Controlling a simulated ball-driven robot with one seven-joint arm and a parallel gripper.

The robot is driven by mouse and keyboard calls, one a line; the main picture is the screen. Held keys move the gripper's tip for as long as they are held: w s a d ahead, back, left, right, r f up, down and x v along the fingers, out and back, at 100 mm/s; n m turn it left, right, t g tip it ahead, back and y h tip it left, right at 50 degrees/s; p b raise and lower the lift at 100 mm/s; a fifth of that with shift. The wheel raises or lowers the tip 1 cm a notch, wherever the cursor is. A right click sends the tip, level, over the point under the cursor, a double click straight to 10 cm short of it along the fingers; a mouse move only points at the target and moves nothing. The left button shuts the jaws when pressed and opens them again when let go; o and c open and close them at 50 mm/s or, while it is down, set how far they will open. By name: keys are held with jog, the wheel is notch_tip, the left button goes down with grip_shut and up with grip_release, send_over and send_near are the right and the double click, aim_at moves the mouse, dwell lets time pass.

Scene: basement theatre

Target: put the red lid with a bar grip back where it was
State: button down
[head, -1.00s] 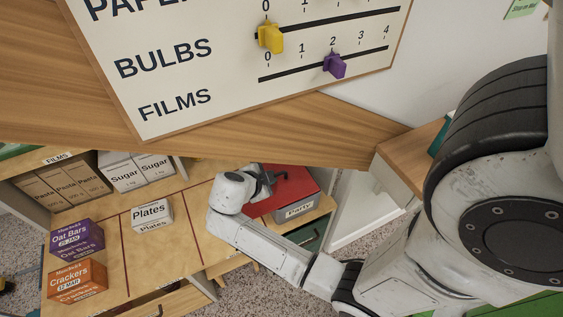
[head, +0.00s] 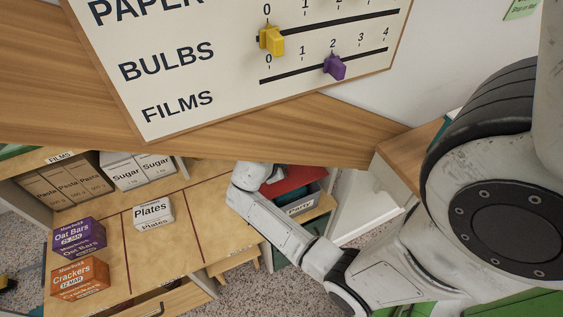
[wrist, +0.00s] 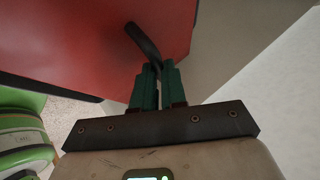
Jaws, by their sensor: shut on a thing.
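The red lid (head: 292,179) is over the back of the grey box labelled Parts (head: 301,207). Part of the box's open top shows in front of the lid, with something bluish inside. In the wrist view the lid (wrist: 75,45) fills the upper left, and its dark bar grip (wrist: 141,38) runs down to my gripper (wrist: 158,72). The green fingers are shut on the bar grip's near end. In the head view my wrist hides the lid's left part and most of the gripper. I cannot tell whether the lid touches the box.
A Plates box (head: 153,214), an Oat Bars box (head: 79,236) and a Crackers box (head: 80,279) stand on the wooden top to the left. A slider board (head: 240,50) hangs above. Green and white round things (wrist: 22,140) show low left in the wrist view.

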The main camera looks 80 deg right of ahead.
jog(key=shift+f+b, duration=0.3)
jog(key=shift+b, duration=0.1)
jog(key=c, duration=1.2)
grip_release()
jog(key=shift+r+p, duration=0.5)
jog(key=shift+p, duration=0.1)
jog(key=v, duration=1.2)
jog(key=shift+s+a+f+n+t+y, duration=0.65)
jog(key=shift+s+a+n+y, duration=0.75)
jog(key=shift+a+n, duration=2.7)
jog(key=shift+s+a+f+n+t+y, duration=0.65)
jog(key=shift+s+a+n+y, duration=1.2)
jog(key=shift+n, duration=3.9)
jog(key=shift+s+a+f+n+t+y, duration=0.4)
jog(key=shift+s+a+f+n+y, duration=0.65)
jog(key=shift+a+n, duration=3.25)
jog(key=shift+w+d+r+n, duration=0.15)
jog(key=shift+w+d+n, duration=0.25)
jog(key=shift+d+n, duration=0.25)
